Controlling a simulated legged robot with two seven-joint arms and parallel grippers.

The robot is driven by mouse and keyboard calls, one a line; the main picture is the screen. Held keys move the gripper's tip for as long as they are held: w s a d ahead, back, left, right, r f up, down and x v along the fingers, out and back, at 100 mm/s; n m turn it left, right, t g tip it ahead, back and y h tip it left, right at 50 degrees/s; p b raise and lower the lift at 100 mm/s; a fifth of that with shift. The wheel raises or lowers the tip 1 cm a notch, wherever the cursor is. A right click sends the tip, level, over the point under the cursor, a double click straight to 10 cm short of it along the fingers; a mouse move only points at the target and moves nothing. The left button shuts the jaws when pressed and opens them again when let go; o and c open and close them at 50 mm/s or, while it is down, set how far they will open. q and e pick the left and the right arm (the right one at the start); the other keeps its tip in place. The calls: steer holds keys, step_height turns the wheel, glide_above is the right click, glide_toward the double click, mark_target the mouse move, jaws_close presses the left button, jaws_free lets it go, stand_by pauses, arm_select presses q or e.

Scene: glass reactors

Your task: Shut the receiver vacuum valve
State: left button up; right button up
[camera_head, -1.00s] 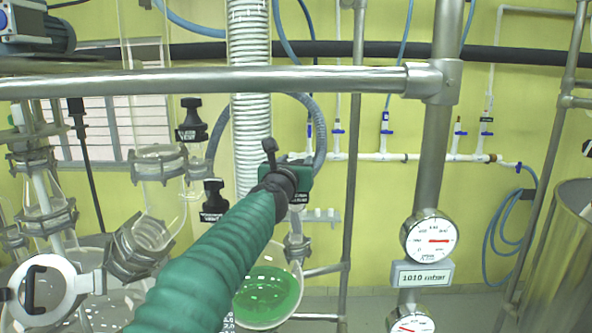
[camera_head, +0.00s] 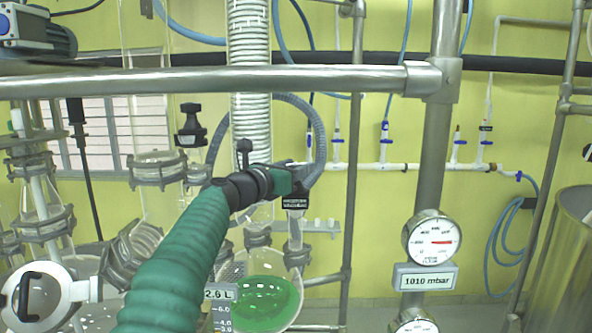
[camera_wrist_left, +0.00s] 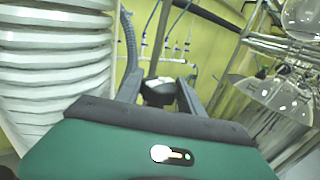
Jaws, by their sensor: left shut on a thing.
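My left gripper (camera_head: 302,180) reaches in over the receiver in the head view, its green arm coming up from the bottom left. A black, labelled valve handle (camera_head: 295,202) shows just under the gripper's tip, above the glass neck of the receiver. In the left wrist view the two fingers (camera_wrist_left: 160,90) stand either side of a black valve knob (camera_wrist_left: 158,86), and the gripper is shut on it. The exact contact is small and partly hidden. The receiver (camera_head: 265,300) is a round glass flask holding green liquid. My right gripper is not in view.
Another black valve knob (camera_head: 190,118) stands on glassware to the left. A horizontal steel rail (camera_head: 220,80) crosses above my arm. A grey hose (camera_head: 318,130) curves just behind the gripper. A gauge (camera_head: 431,240) and a 1010 mbar display (camera_head: 428,277) sit right.

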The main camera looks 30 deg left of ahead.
arm_select(q)
steer(key=shift+r+m+h, duration=0.25)
steer(key=shift+m+h, duration=0.05)
steer(key=shift+h, duration=0.2)
steer(key=o, duration=1)
steer(key=shift+o, duration=0.5)
steer(key=shift+a+f, duration=0.1)
steer(key=shift+f, duration=0.05)
steer(key=shift+s+f, duration=0.1)
steer(key=shift+s, duration=0.2)
steer(key=s+a+b, duration=0.1)
steer(key=s+b, duration=0.4)
steer(key=s, duration=1.1)
